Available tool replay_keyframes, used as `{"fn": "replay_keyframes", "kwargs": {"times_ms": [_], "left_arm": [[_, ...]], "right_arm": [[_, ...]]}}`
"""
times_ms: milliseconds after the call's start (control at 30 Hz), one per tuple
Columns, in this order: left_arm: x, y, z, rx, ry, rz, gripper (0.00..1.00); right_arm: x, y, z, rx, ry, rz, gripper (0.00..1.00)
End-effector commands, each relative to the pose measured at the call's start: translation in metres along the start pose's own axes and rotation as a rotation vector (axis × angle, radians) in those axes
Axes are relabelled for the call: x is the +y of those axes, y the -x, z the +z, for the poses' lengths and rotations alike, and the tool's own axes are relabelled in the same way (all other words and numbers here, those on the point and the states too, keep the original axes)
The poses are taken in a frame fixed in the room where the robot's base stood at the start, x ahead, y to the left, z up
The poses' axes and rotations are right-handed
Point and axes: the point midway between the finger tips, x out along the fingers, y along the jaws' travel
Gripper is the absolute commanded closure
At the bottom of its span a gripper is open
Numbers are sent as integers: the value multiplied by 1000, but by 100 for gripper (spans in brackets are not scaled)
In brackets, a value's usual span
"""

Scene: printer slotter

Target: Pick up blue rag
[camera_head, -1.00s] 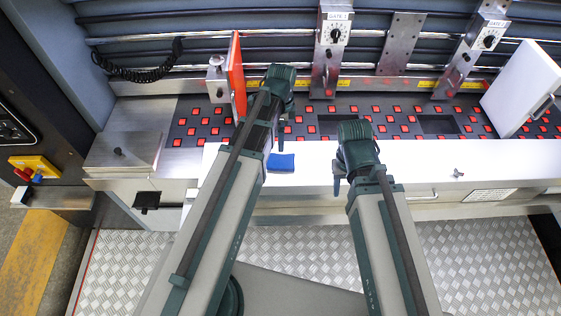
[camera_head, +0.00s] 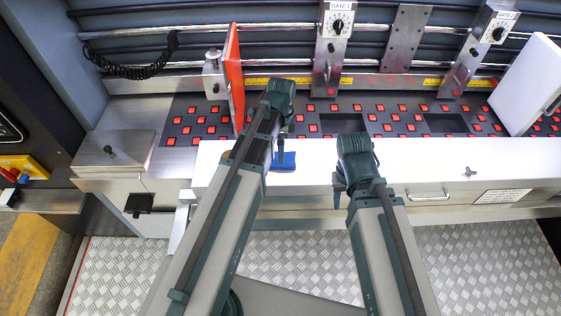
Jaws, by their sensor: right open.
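The blue rag (camera_head: 289,164) lies on the white ledge (camera_head: 420,165) at the machine's front, in the head view's middle. My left gripper (camera_head: 281,150) is above the rag. A dark finger points down and overlaps the rag in the picture. Whether it touches the rag, and how wide the jaws are, I cannot tell. My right gripper (camera_head: 337,190) is open and empty, to the right of the rag at the ledge's front edge.
An upright red plate (camera_head: 234,75) stands behind and left of my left gripper. A white block (camera_head: 530,80) stands at the right. The Gate 1 unit (camera_head: 330,55) rises behind. A dark deck with red squares (camera_head: 400,120) lies behind the ledge. The ledge's right side is mostly clear.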

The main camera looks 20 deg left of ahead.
Motion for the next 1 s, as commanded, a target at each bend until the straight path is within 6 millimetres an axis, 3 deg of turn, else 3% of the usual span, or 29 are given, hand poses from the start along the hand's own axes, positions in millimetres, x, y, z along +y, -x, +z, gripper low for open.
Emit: {"fn": "replay_keyframes", "kwargs": {"times_ms": [333,667,1000], "left_arm": [[2,-45,2,0,0,0,0],[2,-47,2,0,0,0,0],[2,-47,2,0,0,0,58]], "right_arm": [[-4,-44,-3,0,-2,0,55],[-4,-47,-3,0,-2,0,55],[-4,-47,-3,0,-2,0,55]]}}
